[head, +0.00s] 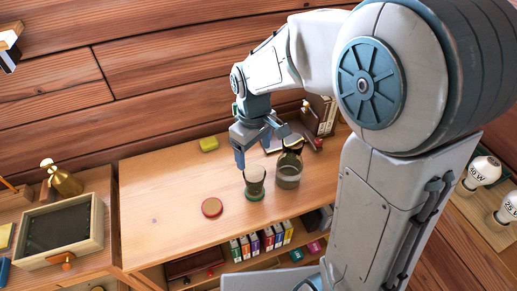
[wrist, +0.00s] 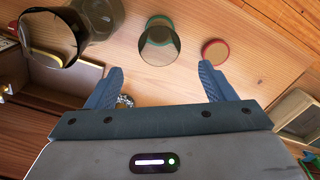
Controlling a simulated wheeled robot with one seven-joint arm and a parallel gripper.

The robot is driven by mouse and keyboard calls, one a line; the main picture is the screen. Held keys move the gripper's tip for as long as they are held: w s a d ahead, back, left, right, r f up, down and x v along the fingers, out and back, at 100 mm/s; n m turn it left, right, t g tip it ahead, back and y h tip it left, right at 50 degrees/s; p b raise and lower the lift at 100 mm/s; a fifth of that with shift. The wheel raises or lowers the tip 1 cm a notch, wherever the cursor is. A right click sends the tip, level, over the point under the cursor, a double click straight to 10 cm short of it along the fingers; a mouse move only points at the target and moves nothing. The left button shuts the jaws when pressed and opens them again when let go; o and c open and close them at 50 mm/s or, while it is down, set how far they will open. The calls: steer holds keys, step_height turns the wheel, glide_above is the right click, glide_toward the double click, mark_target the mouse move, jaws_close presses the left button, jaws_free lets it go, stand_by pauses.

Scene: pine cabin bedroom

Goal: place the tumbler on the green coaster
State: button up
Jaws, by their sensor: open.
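The tumbler (head: 255,174), a clear glass with a greyish look, stands upright on the green coaster (head: 254,195) on the wooden desk. In the wrist view the tumbler (wrist: 160,48) shows with the green coaster's edge (wrist: 158,19) around its base. My gripper (head: 260,147) is open and empty, just above and behind the tumbler in the head view. In the wrist view its two fingers (wrist: 157,75) are spread, with the tumbler beyond their tips and nothing between them. The fingers look apart from the glass.
A red coaster (head: 212,207) lies left of the tumbler. A larger glass vessel (head: 288,177) stands close on the right, by a dark, gold-trimmed object (head: 292,146). The desk's left side (head: 150,215) is clear.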

steer(key=s+d+r+m+t, duration=0.1)
steer(key=s+d+r+m, duration=0.2)
steer(key=s+d, duration=0.3)
steer(key=s+d+r+m+t, duration=0.2)
steer(key=s+d+r+m, duration=0.1)
steer(key=s+d+m, duration=0.2)
steer(key=shift+s+d+r+m, duration=0.4)
steer(key=shift+s+d, duration=0.15)
steer(key=shift+s, duration=0.3)
